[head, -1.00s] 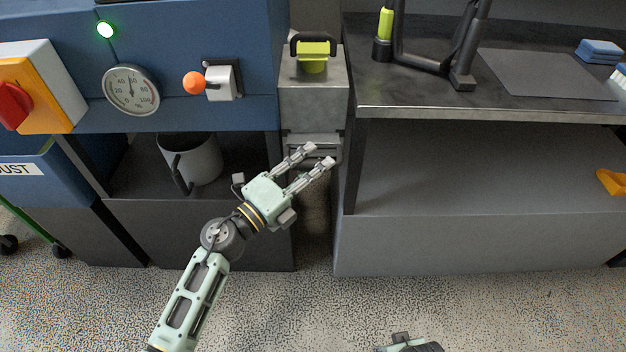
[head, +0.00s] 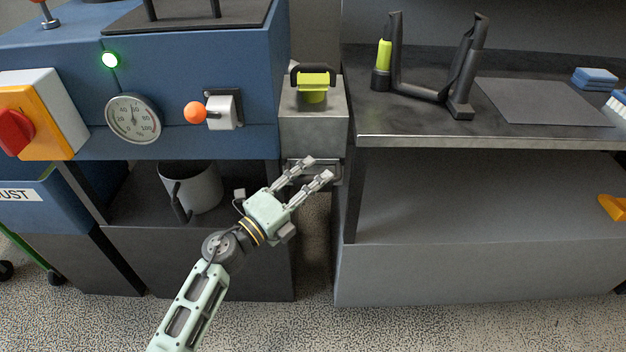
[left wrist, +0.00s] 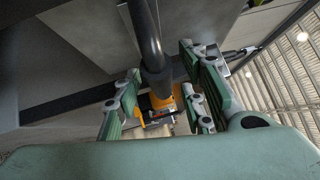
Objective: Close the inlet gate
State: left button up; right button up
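No part in view is labelled as the inlet gate, so I cannot tell for sure which it is. A grey metal box (head: 313,128) with a lime-green and black handle (head: 313,80) on top stands between the blue machine and the workbench. My left gripper (head: 319,168) is in front of the lower end of this box, its two fingers apart and pointing up and right. In the left wrist view the fingers (left wrist: 160,105) are spread, with a dark round bar (left wrist: 151,50) between them in the picture; contact cannot be told. My right gripper is out of view.
The blue machine (head: 180,60) carries a gauge (head: 133,117), an orange-knobbed lever (head: 196,112) and a red switch (head: 14,132). A grey mug-like container (head: 196,188) sits on the shelf below. The workbench (head: 430,140) stands at right. Floor is clear in front.

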pick_arm(q)
jog(key=v, duration=1.1)
jog(key=shift+s+a, duration=0.25)
